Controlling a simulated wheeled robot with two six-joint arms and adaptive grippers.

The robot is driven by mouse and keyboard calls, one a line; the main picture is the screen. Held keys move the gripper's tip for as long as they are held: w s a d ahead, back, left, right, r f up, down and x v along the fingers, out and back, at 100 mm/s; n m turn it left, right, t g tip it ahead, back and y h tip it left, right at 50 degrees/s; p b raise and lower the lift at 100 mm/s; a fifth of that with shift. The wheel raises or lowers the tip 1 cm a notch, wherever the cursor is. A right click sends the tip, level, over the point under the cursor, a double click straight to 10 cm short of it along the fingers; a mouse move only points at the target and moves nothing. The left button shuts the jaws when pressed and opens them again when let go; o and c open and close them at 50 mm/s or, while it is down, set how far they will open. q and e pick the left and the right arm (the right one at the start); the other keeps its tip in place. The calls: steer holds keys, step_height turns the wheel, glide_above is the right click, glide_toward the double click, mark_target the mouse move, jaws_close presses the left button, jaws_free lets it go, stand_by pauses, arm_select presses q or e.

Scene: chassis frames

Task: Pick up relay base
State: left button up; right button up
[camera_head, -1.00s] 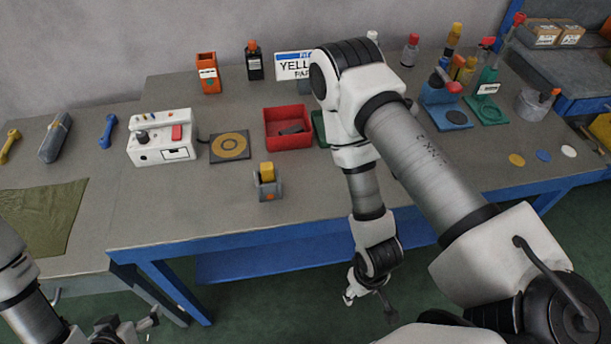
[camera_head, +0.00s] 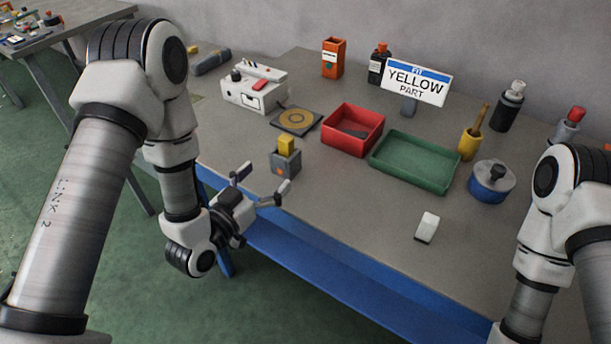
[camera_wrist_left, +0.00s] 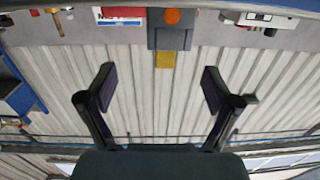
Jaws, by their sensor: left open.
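The relay base appears to be a small grey block (camera_head: 284,164) with an orange dot on its front, standing upright near the table's front edge. A yellow block (camera_head: 287,144) sits in its top. My left gripper (camera_head: 262,181) is open and empty, just in front of the grey block and apart from it. In the left wrist view, the grey block (camera_wrist_left: 170,38) and yellow block (camera_wrist_left: 165,60) appear upside down, beyond the open left fingers (camera_wrist_left: 158,80). My right arm shows at the right edge of the head view, but its gripper is out of view.
Behind the grey block are a black pad with a yellow ring (camera_head: 296,120), a red bin (camera_head: 352,140) and a white box (camera_head: 253,88). A green tray (camera_head: 414,181) and blue round container (camera_head: 491,190) stand to the right. A small white block (camera_head: 427,227) lies on clear table.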

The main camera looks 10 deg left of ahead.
mark_target(279, 158)
arm_select(q)
steer(key=shift+w+a+f, duration=0.25)
steer(key=shift+w+a, duration=0.3)
steer(key=shift+a, duration=0.2)
steer(key=x, duration=0.2)
steer(key=p+x, duration=0.1)
steer(key=x, duration=0.3)
steer(key=shift+w+d+r+p, duration=0.15)
steer(key=shift+d+r+p, duration=0.1)
steer(key=shift+d+p, duration=0.15)
steer(key=shift+w+f, duration=0.1)
steer(key=shift+w, duration=0.35)
steer(key=shift+d, duration=0.1)
steer(key=c, duration=1.3)
arm_select(e)
steer(key=shift+w+a+r, duration=0.1)
steer(key=shift+a+r, duration=0.3)
steer(key=shift+r, duration=0.3)
